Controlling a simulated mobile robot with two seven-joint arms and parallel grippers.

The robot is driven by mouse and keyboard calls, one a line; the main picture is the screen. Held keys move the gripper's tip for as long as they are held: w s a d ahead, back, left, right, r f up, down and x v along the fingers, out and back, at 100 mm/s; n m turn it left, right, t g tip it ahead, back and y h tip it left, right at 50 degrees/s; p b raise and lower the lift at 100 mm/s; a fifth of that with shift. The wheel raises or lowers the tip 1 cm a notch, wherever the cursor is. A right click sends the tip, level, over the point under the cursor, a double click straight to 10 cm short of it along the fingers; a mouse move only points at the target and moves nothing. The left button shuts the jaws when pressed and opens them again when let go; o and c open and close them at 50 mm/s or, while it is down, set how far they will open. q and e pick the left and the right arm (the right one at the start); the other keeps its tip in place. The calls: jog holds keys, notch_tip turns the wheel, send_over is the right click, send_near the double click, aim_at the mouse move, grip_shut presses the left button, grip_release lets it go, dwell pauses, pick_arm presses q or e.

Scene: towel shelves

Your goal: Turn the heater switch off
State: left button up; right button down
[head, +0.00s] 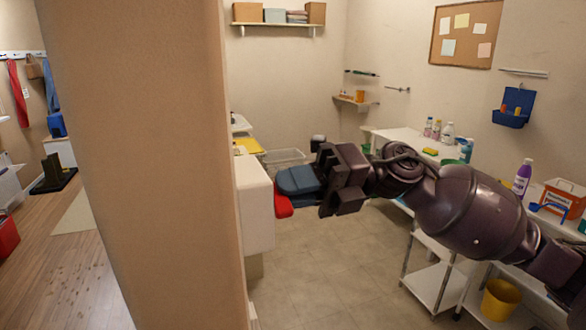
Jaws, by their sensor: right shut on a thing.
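My right gripper (330,184) reaches in from the right, beside the end of a white cabinet (258,205). It is shut on a blue-and-red thing (296,180), with blue above and a red part at the lower left. I cannot tell exactly what this thing is. My left gripper is not in view. I cannot make out a heater or its switch; the near wall and my right arm hide part of the room.
A beige wall end (145,150) stands close in front, left of centre. White shelves at the right hold bottles and an orange box (562,197). A yellow bucket (499,299) stands at the lower right. The tiled floor (335,265) is clear in the middle.

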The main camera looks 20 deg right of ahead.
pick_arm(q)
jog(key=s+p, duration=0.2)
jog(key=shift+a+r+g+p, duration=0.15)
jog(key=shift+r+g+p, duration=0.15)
pick_arm(e)
jog(key=m, duration=0.4)
jog(key=shift+f, duration=0.15)
jog(key=shift+m, duration=0.3)
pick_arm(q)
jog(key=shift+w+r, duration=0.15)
pick_arm(e)
jog(key=c, duration=1.1)
grip_release()
pick_arm(q)
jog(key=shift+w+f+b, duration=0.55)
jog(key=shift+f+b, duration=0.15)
jog(key=shift+b, duration=0.75)
pick_arm(e)
jog(key=shift+w+d, duration=0.15)
jog(key=shift+d, duration=2.6)
jog(key=shift+w+d, duration=0.1)
jog(key=shift+d, duration=2.6)
